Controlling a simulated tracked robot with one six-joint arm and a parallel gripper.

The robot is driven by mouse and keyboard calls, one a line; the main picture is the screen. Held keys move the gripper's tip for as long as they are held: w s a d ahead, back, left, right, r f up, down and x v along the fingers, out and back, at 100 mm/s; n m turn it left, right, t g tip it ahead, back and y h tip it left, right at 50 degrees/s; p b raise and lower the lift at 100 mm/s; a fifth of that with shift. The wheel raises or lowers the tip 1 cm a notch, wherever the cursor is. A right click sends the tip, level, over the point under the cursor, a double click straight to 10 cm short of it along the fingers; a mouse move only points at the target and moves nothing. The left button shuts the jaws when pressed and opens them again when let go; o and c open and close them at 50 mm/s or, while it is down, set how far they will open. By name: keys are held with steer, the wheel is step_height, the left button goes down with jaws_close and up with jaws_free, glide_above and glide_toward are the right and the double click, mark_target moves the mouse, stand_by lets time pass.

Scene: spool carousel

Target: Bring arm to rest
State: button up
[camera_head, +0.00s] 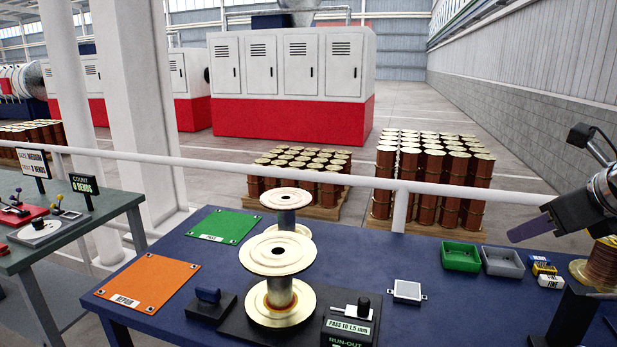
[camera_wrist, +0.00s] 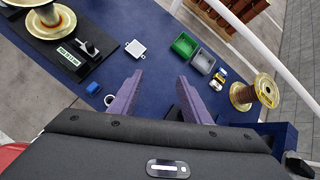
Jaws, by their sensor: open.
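My gripper (camera_head: 528,229) hangs over the right side of the blue table (camera_head: 385,262) in the head view, with my arm coming in from the right edge. In the wrist view my gripper (camera_wrist: 160,76) shows two purple fingers spread apart with only blue table top between them. Nothing is held. The fingers appear to be above the table and touching nothing. A copper-wound spool (camera_head: 602,264) stands at the far right, close to my arm and partly cut off in the head view. It shows whole in the wrist view (camera_wrist: 242,96).
Empty spools on a stand (camera_head: 277,254), a run-out gauge (camera_head: 350,326), a white square dish (camera_head: 408,291), green (camera_head: 461,256) and grey (camera_head: 502,262) bins and small labelled blocks (camera_head: 544,269) occupy the table. Green (camera_head: 222,226) and orange (camera_head: 148,283) mats lie left. A white rail (camera_head: 340,178) runs behind.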

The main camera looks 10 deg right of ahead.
steer(key=w+a+n+y, duration=0.15)
steer(key=a+n, duration=0.25)
steer(key=a, duration=0.4)
steer(key=w+a+n, duration=0.3)
steer(key=a+n, duration=0.1)
steer(key=a, duration=0.4)
steer(key=s+a+f+n+g, duration=0.1)
steer(key=s+a+f+n, duration=0.6)
steer(key=f+n, duration=0.3)
steer(key=s+a+f+n+g, duration=0.2)
steer(key=s+a+f+n, duration=0.5)
steer(key=f+n, duration=0.4)
steer(key=n, duration=0.5)
steer(key=shift+s+a+f, duration=0.15)
steer(key=shift+f, duration=0.05)
steer(key=shift+c, duration=0.4)
steer(key=shift+c, duration=1.1)
